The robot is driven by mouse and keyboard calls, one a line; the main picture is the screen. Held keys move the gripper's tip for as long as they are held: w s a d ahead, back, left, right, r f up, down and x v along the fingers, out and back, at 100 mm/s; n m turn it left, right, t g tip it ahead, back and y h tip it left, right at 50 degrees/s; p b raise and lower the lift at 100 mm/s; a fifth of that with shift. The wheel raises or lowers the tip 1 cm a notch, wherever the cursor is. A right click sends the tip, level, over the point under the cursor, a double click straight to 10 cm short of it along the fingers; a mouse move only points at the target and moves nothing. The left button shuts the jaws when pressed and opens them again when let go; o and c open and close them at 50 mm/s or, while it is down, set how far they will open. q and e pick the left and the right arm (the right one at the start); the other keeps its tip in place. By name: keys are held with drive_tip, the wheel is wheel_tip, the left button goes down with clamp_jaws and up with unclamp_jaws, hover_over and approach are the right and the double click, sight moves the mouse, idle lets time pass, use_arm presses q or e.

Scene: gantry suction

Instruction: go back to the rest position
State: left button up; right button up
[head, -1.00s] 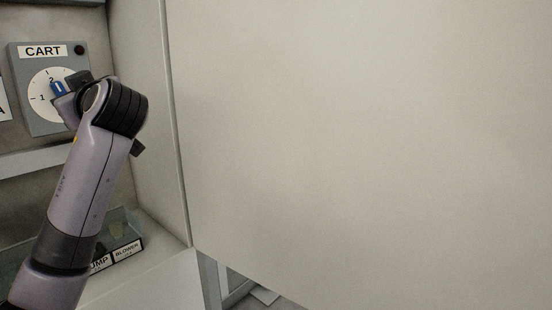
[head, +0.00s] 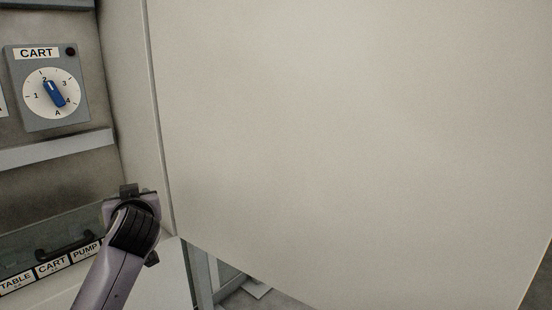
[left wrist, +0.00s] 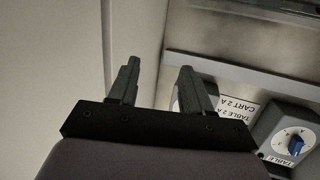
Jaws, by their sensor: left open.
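My left gripper (left wrist: 156,85) shows in the left wrist view with its two dark fingers apart and nothing between them. In the head view my left arm comes in from the bottom left, with the gripper (head: 129,190) at its upper end, mostly hidden by the wrist. It is below and to the right of the CART dial (head: 54,93) and apart from it. The dial has a blue knob whose white mark points near 2. My right gripper is in neither view.
A large pale panel (head: 350,140) fills the middle and right. A grey ledge (head: 60,150) runs under the dial. Lower left is a clear cover with a dark handle (head: 68,248) above TABLE, CART and PUMP labels. A TABLE dial (left wrist: 295,145) shows in the left wrist view.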

use_arm(q)
drive_tip(key=s+d+f+m+h, duration=0.2)
drive_tip(key=s+f, duration=0.2)
drive_tip(key=f, duration=0.4)
drive_tip(key=s+d+f+m+g+h, duration=0.1)
drive_tip(key=s+d+f+m+h, duration=0.15)
drive_tip(key=f, duration=0.65)
drive_tip(key=s+d+f+m+h, duration=0.2)
drive_tip(key=s+f, duration=0.3)
drive_tip(key=f, duration=0.3)
drive_tip(key=s+d+f+h, duration=0.1)
drive_tip(key=s+f, duration=0.3)
drive_tip(key=s, duration=0.3)
drive_tip(key=s+d+f+m+g+h, duration=0.1)
drive_tip(key=s+f, duration=0.3)
drive_tip(key=s, duration=0.3)
drive_tip(key=s+d+f+g+h, duration=0.1)
drive_tip(key=s+f, duration=0.3)
drive_tip(key=s, duration=0.3)
drive_tip(key=shift+s, duration=0.25)
drive_tip(key=shift+f+h, duration=0.1)
drive_tip(key=shift+h, duration=0.15)
drive_tip(key=shift+c, duration=0.6)
drive_tip(key=shift+s+d, duration=0.1)
drive_tip(key=shift+s, duration=0.05)
